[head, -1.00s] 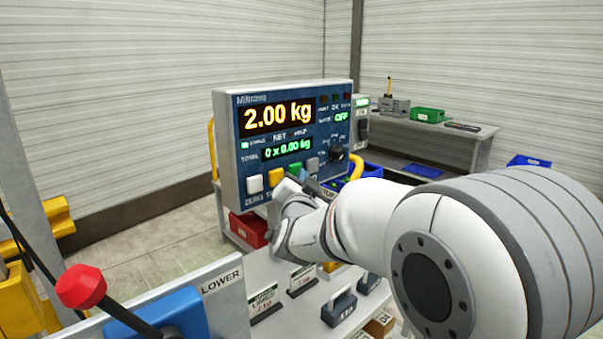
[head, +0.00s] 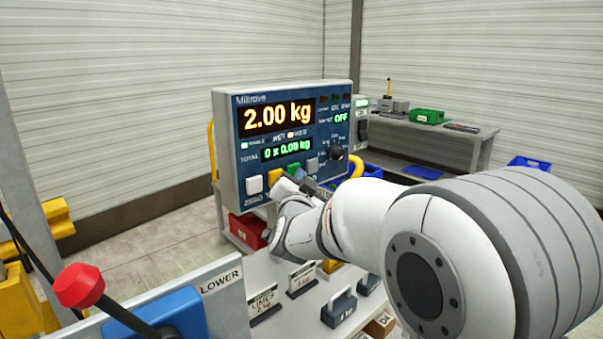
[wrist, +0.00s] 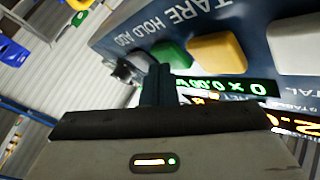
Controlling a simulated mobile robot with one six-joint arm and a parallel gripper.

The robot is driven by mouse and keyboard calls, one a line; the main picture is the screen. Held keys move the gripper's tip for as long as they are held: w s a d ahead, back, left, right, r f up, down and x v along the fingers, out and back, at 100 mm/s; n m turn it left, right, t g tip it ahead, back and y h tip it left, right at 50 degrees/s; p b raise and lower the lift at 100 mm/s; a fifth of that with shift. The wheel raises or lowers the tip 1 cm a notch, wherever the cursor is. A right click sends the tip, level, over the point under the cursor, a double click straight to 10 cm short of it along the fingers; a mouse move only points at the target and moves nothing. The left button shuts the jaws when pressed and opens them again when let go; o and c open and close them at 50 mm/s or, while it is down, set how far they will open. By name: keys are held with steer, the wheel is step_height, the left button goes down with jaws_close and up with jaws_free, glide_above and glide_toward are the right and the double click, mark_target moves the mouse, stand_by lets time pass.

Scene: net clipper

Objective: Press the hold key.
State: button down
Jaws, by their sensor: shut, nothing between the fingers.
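The weighing indicator (head: 228,150) has a blue face reading 2.00 kg in amber, with a lower green 0 x 0.00 kg line. Its key row runs white (head: 254,185), yellow, green, grey (head: 312,164). The green hold key (head: 294,168) is partly hidden by my gripper (head: 300,180). An amber lamp glows in the NET/HOLD row. In the wrist view my shut, empty gripper (wrist: 157,78) has its tips at the green key (wrist: 173,54), between the yellow key (wrist: 219,54) and the grey one. Whether the tips touch the key I cannot tell.
A rotary knob (head: 338,153) sits right of the keys. Below are a shelf with lettered cards and weights (head: 338,308), and a red bin (head: 248,230). A red-knobbed lever (head: 79,286) stands front left. A grey bench (head: 450,140) stands behind at right.

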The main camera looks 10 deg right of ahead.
steer(key=shift+s+d+b, duration=0.45)
steer(key=shift+s+b, duration=0.15)
steer(key=shift+s, duration=0.05)
steer(key=s+d+b, duration=0.1)
steer(key=s+d, duration=0.1)
steer(key=s+b, duration=0.1)
steer(key=s, duration=0.1)
steer(key=shift+s+d+b, duration=0.1)
steer(key=shift+d+b, duration=0.25)
steer(key=shift+d, duration=0.05)
stand_by(0.5)
